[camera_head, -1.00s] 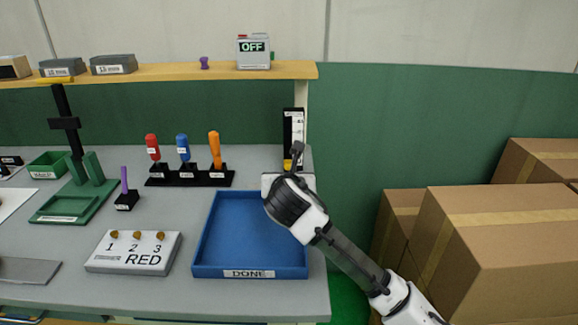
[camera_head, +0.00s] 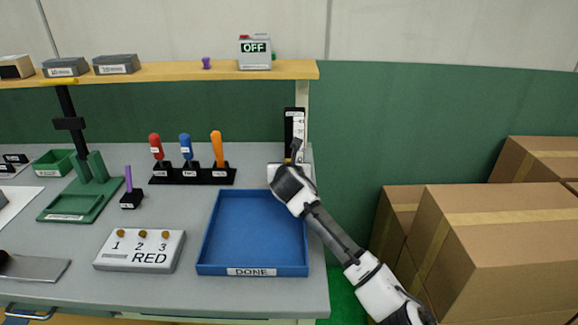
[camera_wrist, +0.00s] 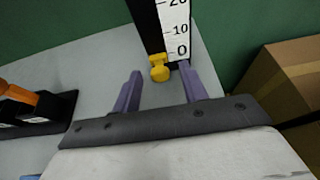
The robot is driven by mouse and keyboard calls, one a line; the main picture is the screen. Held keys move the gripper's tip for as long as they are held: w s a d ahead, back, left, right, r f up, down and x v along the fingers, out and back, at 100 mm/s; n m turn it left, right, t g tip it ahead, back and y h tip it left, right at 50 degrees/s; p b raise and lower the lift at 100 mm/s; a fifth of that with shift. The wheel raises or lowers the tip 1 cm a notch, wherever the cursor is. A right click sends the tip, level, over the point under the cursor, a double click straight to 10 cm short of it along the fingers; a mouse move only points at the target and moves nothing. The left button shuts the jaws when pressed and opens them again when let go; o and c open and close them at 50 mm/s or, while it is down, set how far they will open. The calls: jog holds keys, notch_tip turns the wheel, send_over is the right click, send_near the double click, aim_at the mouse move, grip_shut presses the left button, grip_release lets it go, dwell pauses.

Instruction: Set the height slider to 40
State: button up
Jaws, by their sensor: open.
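The height slider is a black upright post with a white scale (camera_head: 298,132) at the back right of the bench. In the wrist view its scale (camera_wrist: 176,28) shows 0, 10 and 20 from the bottom up. Its yellow knob (camera_wrist: 159,68) sits low, near the 0 mark. My gripper (camera_wrist: 160,80) is open, with one purple finger on each side of the knob and a gap to each. In the head view my wrist hides most of the slider's lower end.
A blue DONE tray (camera_head: 253,232) lies in front of the slider, below my arm. A rack of screwdrivers (camera_head: 194,176) stands to the left. The shelf (camera_head: 170,73) with an OFF box (camera_head: 255,53) is above. Cardboard boxes (camera_head: 500,240) stand on the right.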

grip_shut()
jog(key=shift+r, duration=0.1)
jog(key=p, duration=0.7)
send_near(289, 123)
jog(key=x, duration=0.4)
jog(key=shift+w, duration=0.2)
jog(key=shift+c, duration=0.5)
grip_release()
jog(key=shift+o, duration=0.5)
jog(key=shift+s, duration=0.1)
